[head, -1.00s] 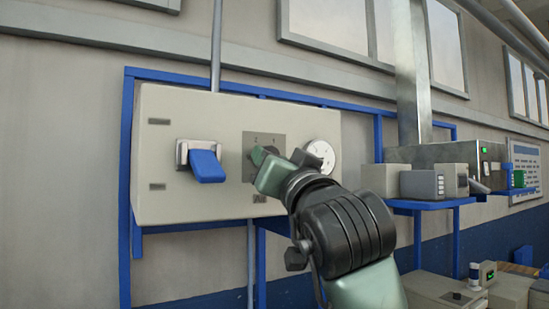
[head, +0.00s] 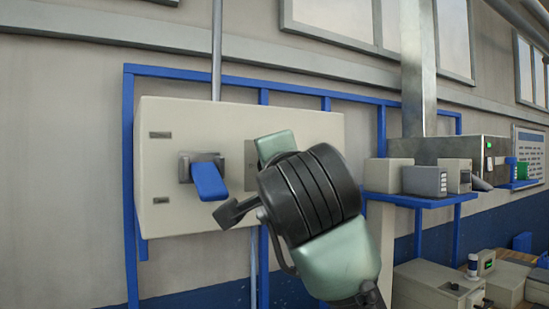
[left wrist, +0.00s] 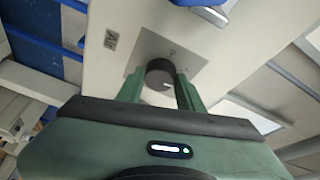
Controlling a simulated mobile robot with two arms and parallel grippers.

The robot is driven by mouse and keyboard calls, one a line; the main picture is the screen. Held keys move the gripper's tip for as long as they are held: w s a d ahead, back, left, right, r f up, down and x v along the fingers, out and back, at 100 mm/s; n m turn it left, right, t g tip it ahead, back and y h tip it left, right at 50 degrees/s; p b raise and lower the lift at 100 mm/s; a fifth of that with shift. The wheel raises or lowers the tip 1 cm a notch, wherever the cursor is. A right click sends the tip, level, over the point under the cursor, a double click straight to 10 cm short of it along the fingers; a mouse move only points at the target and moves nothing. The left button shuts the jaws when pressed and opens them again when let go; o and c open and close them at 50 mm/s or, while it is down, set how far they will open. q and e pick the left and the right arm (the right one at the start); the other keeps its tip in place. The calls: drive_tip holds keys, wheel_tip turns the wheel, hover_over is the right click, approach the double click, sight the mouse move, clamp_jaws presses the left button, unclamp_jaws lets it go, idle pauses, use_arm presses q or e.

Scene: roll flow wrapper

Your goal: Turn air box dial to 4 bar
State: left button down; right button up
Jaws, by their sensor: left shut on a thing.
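The air box (head: 160,215) is a pale panel on the wall with a blue lever (head: 208,181) on its left part. The dial (left wrist: 159,72) is a dark round knob with a light pointer line, on a grey square plate (left wrist: 146,47) in the left wrist view. My left gripper (left wrist: 161,80) has its two green fingers on either side of the knob and is shut on it. In the head view my green and black left gripper (head: 275,147) covers the dial, most of its plate and the round gauge. My right gripper is not in view.
A blue frame (head: 128,150) surrounds the air box. To the right, a blue shelf (head: 425,202) carries small grey boxes (head: 425,181). More equipment (head: 440,287) stands at the lower right. A vertical grey pipe (head: 217,50) runs above the box.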

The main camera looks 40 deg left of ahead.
use_arm(q)
drive_tip(key=shift+r+m+g+h+p, duration=0.15)
drive_tip(key=shift+m+g+h+p, duration=0.5)
drive_tip(key=shift+m, duration=0.9)
drive_tip(key=shift+r+m+g+h+p, duration=0.1)
drive_tip(key=shift+m+g+h+p, duration=0.25)
drive_tip(key=shift+m+p, duration=0.9)
drive_tip(key=shift+m+b, duration=0.3)
drive_tip(key=shift+m, duration=0.1)
drive_tip(key=c, duration=0.9)
unclamp_jaws()
drive_tip(key=shift+a, duration=0.15)
drive_tip(key=b+v, duration=0.3)
drive_tip(key=v, duration=0.4)
drive_tip(key=shift+s+d+r+b, duration=0.1)
drive_tip(key=shift+d+b, duration=0.2)
drive_tip(key=shift+d, duration=0.1)
